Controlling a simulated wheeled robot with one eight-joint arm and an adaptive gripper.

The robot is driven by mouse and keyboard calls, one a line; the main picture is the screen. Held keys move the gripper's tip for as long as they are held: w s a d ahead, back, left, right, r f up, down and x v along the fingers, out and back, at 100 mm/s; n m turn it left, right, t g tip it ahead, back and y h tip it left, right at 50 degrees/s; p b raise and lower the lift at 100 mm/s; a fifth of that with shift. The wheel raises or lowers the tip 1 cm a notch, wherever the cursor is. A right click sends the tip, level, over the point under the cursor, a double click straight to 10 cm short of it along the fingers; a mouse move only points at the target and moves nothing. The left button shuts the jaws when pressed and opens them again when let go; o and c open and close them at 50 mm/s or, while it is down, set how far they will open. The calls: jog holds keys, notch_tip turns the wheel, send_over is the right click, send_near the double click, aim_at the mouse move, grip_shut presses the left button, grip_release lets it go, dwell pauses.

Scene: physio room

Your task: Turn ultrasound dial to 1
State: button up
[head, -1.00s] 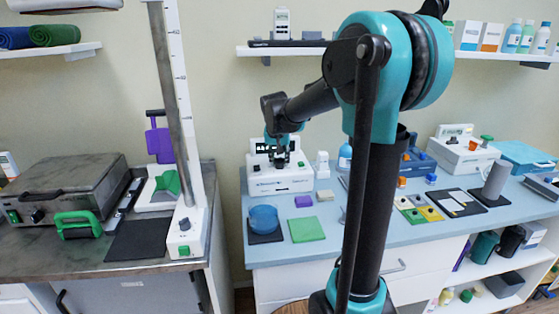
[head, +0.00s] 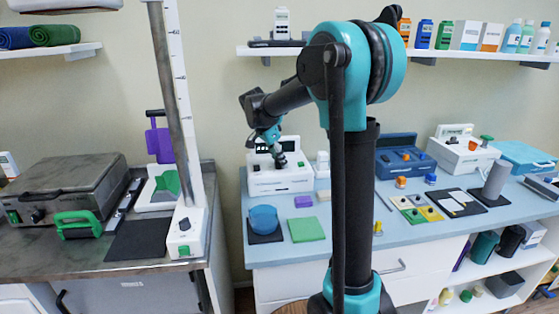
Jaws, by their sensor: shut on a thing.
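A white device with a dark display (head: 284,182) stands at the left end of the blue-topped counter, against the wall. It appears to be the ultrasound unit. My gripper (head: 281,163) is at the upper front of this device, tilted with its fingers pointing down and to the right. The fingers are shut on what appears to be the dial, which they hide. The dial's pointer and scale marks cannot be read from here.
A small purple block (head: 303,202) is close by. A blue case (head: 396,155) stands farther right. A steel counter (head: 150,262) is at left.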

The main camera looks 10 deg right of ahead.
jog(key=shift+m+g, duration=0.3)
jog(key=shift+m, duration=0.3)
jog(key=o, duration=1.2)
jog(key=shift+c, duration=0.2)
jog(key=v, duration=1.2)
jog(key=shift+s+a, duration=0.1)
